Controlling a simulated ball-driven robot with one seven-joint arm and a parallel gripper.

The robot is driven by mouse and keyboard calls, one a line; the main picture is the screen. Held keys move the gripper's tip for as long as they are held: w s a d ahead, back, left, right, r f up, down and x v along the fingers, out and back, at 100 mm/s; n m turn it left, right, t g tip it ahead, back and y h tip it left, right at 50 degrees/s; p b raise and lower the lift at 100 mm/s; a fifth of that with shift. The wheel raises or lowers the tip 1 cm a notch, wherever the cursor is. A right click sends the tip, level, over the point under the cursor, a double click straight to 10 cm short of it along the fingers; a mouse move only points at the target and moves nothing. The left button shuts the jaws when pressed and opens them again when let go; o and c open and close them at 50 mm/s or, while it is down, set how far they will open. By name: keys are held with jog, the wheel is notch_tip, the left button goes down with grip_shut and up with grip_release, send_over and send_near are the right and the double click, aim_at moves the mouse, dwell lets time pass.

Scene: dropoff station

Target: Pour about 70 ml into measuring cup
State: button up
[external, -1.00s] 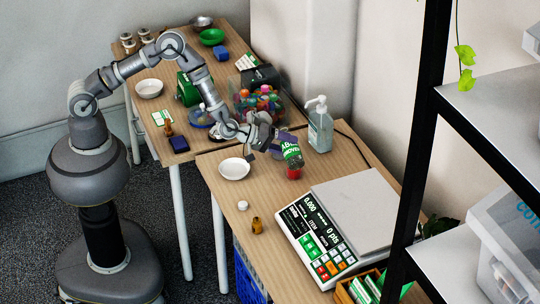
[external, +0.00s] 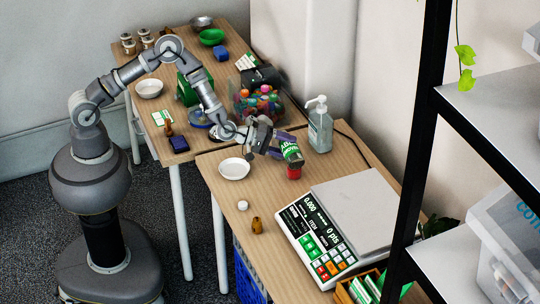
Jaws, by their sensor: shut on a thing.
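My gripper (external: 277,144) is shut on a green bottle (external: 291,153) with white lettering, above the near table. The bottle is tilted, its lower end toward a small red object (external: 294,172) directly below it. The red object may be the measuring cup or a part of the bottle; it is too small to tell. No liquid stream can be seen, and no fill level can be read.
A white dish (external: 234,168) lies left of the bottle. A pump bottle (external: 320,126) stands behind it to the right. A scale (external: 352,216) fills the table's right part. A small brown bottle (external: 257,226) and a white cap (external: 242,205) stand in front.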

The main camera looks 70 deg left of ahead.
jog(key=shift+r+n+h, duration=0.4)
jog(key=shift+n, duration=0.1)
dwell(0.8)
jog(key=shift+s+d+r+t, duration=0.1)
jog(key=shift+d+t, duration=0.2)
jog(key=shift+d, duration=0.25)
jog(key=shift+d+r+n+h, duration=0.15)
jog(key=shift+r+n+h, duration=0.15)
jog(key=shift+n, duration=0.1)
dwell(1.9)
